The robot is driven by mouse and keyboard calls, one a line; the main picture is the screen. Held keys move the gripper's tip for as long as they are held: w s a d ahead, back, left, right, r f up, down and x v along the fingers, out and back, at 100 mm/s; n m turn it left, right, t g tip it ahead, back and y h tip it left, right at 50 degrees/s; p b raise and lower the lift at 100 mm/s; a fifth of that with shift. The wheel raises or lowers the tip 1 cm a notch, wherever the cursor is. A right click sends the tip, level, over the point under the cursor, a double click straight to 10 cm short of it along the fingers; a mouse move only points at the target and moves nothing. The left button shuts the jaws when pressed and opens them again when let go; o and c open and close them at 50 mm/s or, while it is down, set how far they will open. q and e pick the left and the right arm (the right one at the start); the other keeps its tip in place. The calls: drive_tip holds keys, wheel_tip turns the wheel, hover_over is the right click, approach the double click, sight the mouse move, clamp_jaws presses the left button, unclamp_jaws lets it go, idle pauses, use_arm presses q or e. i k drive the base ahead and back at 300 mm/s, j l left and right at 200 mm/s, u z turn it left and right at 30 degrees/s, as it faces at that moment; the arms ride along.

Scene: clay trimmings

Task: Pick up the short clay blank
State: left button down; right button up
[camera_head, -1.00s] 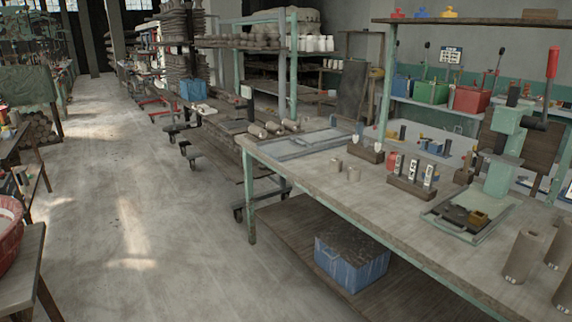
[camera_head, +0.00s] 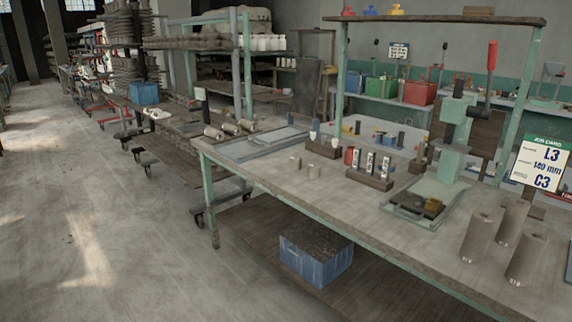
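Several clay cylinders stand on the workbench (camera_head: 340,205). Two small stubs, a left one (camera_head: 296,163) and a right one (camera_head: 313,171), stand near the bench's left part. Three larger upright grey-brown cylinders stand at the right: a left one (camera_head: 477,238), a back one (camera_head: 511,221) and a front one (camera_head: 525,261). Which of these is the short clay blank I cannot tell for sure. Neither of my grippers is in view.
A green press (camera_head: 455,150) stands on the bench, with a job card (camera_head: 541,165) reading L3, 140 mm, C3 to its right. A dark rack (camera_head: 369,179) holds labelled pieces. A blue box (camera_head: 316,262) sits on the lower shelf. The floor at left is clear.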

sight(295, 160)
drive_tip(key=i+j+z, duration=0.55)
drive_tip(key=i+j, duration=0.35)
drive_tip(key=i+j+z, duration=0.3)
drive_tip(key=j, duration=0.35)
drive_tip(key=i+l, duration=0.05)
drive_tip(key=i, duration=0.05)
